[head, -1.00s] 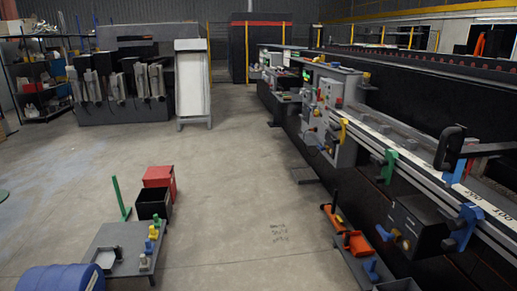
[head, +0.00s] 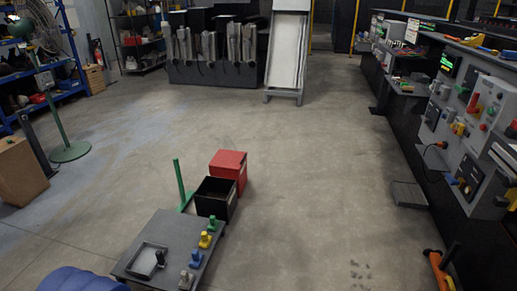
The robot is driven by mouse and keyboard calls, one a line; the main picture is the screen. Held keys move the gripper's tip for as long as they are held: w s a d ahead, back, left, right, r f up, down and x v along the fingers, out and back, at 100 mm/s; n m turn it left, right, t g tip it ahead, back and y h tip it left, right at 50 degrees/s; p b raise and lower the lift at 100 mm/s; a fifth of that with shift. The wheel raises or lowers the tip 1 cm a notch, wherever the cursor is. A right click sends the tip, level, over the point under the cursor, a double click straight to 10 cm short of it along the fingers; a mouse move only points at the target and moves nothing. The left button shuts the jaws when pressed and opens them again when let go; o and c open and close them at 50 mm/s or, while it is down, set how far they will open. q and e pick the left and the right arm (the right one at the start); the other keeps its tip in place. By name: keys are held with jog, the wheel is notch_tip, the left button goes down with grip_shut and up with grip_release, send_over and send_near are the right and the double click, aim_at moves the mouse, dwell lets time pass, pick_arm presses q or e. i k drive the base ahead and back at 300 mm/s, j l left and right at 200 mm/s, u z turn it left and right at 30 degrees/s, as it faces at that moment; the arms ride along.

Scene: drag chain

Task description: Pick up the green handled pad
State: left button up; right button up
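A small green handled piece (head: 212,223) stands upright at the far right corner of a low grey table (head: 153,229) in the lower middle of the head view. It looks like the green handled pad, but its base is too small to make out. A yellow handled piece (head: 205,239), a blue one (head: 195,257) and a grey one (head: 186,279) stand in a row in front of it along the table's right edge. Neither of my grippers is in view.
A black bin (head: 216,198) and a red box (head: 229,167) stand just behind the table, beside a green post (head: 180,182). A blue drum (head: 80,281) is at the bottom left.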

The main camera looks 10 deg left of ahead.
aim_at(214, 224)
jog(key=i+u, duration=0.1)
jog(key=i, duration=0.55)
jog(key=i+l, duration=0.15)
jog(key=i, duration=0.45)
jog(key=i+u, duration=0.15)
jog(key=i, duration=0.5)
